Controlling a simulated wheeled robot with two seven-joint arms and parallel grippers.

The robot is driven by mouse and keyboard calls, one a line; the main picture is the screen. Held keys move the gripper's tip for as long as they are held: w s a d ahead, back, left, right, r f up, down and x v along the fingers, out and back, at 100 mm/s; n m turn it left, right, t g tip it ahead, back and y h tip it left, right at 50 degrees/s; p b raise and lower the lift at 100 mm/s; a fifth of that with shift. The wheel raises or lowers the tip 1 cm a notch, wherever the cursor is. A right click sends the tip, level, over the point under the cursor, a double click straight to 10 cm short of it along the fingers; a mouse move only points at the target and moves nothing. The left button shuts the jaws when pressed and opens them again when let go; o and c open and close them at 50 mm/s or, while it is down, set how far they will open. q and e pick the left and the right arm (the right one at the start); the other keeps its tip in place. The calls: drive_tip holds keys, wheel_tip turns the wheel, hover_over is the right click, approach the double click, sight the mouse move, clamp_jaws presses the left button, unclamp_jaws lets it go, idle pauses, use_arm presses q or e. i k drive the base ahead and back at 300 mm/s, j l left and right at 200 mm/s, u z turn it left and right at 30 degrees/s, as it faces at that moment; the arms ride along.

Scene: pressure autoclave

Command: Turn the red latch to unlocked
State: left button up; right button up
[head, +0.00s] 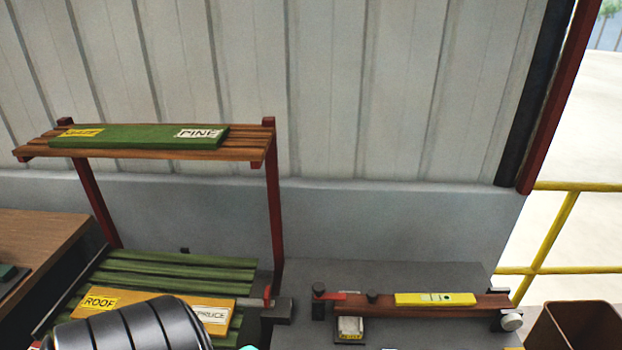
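Two small red parts are in the head view, and I cannot tell which is the red latch. One red piece (333,296) lies roughly level beside a dark knob (319,291), at the left end of a brown wooden bar (425,306). The other, a thin upright red piece (267,293), stands by a dark grey block (283,310) at the right end of the green slats. No gripper is clearly in view. A dark ribbed rounded part, seemingly of my arm, covers the bottom left.
A yellow spirit level (435,299) lies on the wooden bar. A slatted shelf (30,148) holds a green board (140,136). Below, an orange labelled board (165,303) lies on green slats (180,262). A brown bin (580,328) and yellow railing (556,240) are at right.

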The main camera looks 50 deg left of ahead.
sight(317, 288)
drive_tip(key=u, duration=1.4)
drive_tip(key=k+j+z, duration=0.1)
drive_tip(key=z, duration=0.2)
